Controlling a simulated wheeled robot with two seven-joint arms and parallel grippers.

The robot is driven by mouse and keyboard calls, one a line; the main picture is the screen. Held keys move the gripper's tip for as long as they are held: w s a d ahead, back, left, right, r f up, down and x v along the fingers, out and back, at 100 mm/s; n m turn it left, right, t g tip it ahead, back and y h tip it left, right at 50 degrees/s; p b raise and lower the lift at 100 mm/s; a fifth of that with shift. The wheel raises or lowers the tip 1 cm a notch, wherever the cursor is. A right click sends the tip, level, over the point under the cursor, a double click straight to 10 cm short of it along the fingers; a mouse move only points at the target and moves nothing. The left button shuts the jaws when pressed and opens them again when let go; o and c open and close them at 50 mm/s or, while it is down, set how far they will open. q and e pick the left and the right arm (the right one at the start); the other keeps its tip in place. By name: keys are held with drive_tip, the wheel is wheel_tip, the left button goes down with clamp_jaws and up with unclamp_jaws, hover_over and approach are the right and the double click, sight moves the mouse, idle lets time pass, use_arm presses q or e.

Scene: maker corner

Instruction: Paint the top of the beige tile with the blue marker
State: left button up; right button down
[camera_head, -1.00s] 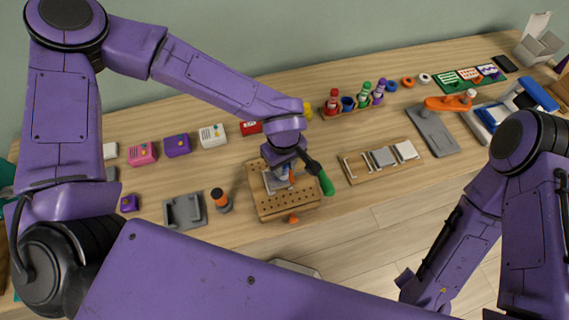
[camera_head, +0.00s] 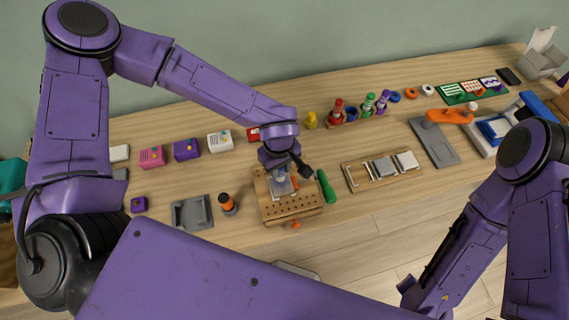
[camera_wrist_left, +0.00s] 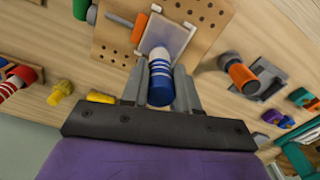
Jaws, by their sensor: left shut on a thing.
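My left gripper (camera_head: 281,168) is shut on the blue marker (camera_wrist_left: 160,85), which has blue and white bands in the left wrist view. The marker's front end points at the tile (camera_wrist_left: 170,34), a pale greyish square on a wooden pegboard (camera_head: 291,208). In the head view the tile (camera_head: 279,188) shows just below the gripper, partly covered. I cannot tell whether the tip touches it. The tile's middle looks greyer than its pale border in the left wrist view; I cannot tell if that is paint. My right gripper is out of view.
A green-handled tool (camera_head: 326,187) lies at the pegboard's right side. A wooden tray with tiles (camera_head: 357,184) lies to the right. Markers in a rack (camera_head: 368,118) stand behind.

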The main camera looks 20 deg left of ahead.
use_arm(q)
drive_tip(key=shift+s+a+r+p, duration=0.1)
drive_tip(key=shift+s+a+p, duration=0.2)
drive_tip(key=shift+p, duration=0.1)
drive_tip(key=shift+s+a, duration=0.2)
drive_tip(key=shift+s+d+p, duration=0.45)
drive_tip(key=shift+s+d, duration=0.45)
drive_tip(key=shift+s, duration=0.1)
drive_tip(key=shift+w+d+p, duration=0.25)
drive_tip(key=shift+d+p, duration=0.05)
drive_tip(key=shift+d, duration=0.1)
drive_tip(key=shift+w+d, duration=0.6)
drive_tip(key=shift+d, duration=0.05)
drive_tip(key=shift+w+a, duration=0.85)
drive_tip(key=shift+w, duration=0.25)
drive_tip(key=shift+s+a, duration=0.95)
drive_tip(key=shift+a, duration=0.05)
drive_tip(key=shift+s+d, duration=0.8)
drive_tip(key=shift+s, duration=0.2)
drive_tip(key=shift+w+d, duration=0.8)
drive_tip(key=shift+d, duration=0.25)
drive_tip(key=shift+w+a, duration=0.8)
drive_tip(key=shift+w, duration=0.35)
drive_tip(key=shift+r, duration=2.9)
